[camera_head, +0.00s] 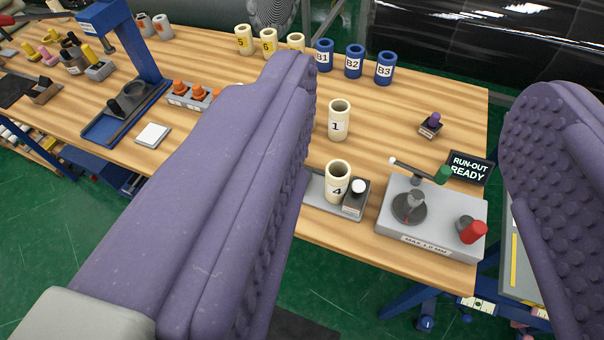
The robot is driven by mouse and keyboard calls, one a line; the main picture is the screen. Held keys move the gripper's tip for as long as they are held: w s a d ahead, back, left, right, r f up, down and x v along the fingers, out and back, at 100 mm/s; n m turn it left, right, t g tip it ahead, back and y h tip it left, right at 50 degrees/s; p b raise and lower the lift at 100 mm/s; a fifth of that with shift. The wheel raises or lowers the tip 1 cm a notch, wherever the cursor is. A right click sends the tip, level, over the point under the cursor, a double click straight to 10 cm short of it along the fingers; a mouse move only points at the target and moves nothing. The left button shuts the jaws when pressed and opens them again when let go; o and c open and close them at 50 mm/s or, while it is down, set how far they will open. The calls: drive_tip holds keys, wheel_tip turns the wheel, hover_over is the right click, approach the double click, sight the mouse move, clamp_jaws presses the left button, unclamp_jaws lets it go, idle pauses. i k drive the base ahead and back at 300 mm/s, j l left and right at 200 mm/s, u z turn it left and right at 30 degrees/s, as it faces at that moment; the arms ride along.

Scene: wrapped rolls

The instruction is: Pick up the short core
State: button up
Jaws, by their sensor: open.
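Two upright cream cores show between my fingers in the head camera view: core 1 (339,122) on bare bench and core 4 (336,184) in a grey holder beside a small dark block. Two more cream cores, 5 (243,42) and 6 (268,48), stand at the back edge, with another (296,42) partly hidden by my left finger. Blue cores B1 (323,58), B2 (354,63) and B3 (385,70) stand right of them. I cannot tell which core the task calls short. My gripper (425,85) is open, its purple ridged fingers wide apart and empty.
A grey run-out gauge (432,225) with a lever and red knob sits at the bench's front right, by a "RUN-OUT READY" sign (469,167). A small purple-knobbed block (431,124) stands nearby. A blue stand (125,50) is left. The wooden bench (440,98) is bare around core 1.

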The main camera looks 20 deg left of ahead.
sight(338, 171)
drive_tip(key=i+j+z, duration=0.2)
drive_tip(key=i+j, duration=0.45)
drive_tip(key=i+j+z, duration=0.25)
drive_tip(key=i+j, duration=0.3)
drive_tip(key=j, duration=0.2)
